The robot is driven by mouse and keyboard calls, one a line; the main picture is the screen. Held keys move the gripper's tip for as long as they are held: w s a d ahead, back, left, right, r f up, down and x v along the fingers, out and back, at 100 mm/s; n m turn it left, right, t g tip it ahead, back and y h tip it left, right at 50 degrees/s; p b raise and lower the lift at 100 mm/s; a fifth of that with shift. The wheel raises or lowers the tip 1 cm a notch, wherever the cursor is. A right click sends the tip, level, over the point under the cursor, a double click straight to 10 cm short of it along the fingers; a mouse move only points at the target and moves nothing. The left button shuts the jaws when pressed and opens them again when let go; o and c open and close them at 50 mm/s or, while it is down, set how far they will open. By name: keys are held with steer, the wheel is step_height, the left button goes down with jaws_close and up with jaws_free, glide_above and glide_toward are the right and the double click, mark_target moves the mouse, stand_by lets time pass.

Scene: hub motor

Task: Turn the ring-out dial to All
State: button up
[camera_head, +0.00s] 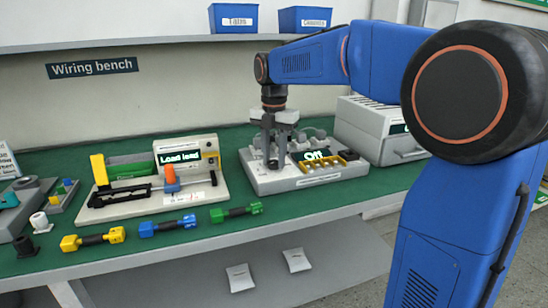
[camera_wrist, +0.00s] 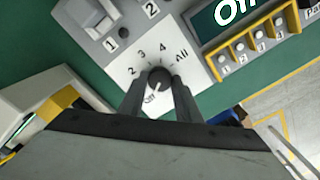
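The ring-out dial (camera_wrist: 158,76) is a small dark round knob on a white plate marked Off, 2, 3, 4 and All. Its light mark points down toward Off. The tester (camera_head: 312,179) carrying it stands on the green bench, and its display (camera_head: 316,155) reads Off; part of that display (camera_wrist: 232,10) shows in the wrist view. My gripper (camera_head: 274,160) is down over the left part of the tester. In the wrist view my gripper (camera_wrist: 159,88) is open, with one finger on each side of the knob. Contact with the knob is not clear.
A Load lead fixture (camera_head: 165,185) stands to the left. Yellow, blue and green connectors (camera_head: 168,226) lie along the front of the bench. A grey cabinet (camera_head: 372,135) stands close on the right. On the tester, numbered yellow-framed buttons (camera_wrist: 250,45) lie right of the dial.

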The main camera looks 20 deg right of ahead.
steer(key=shift+c, duration=0.8)
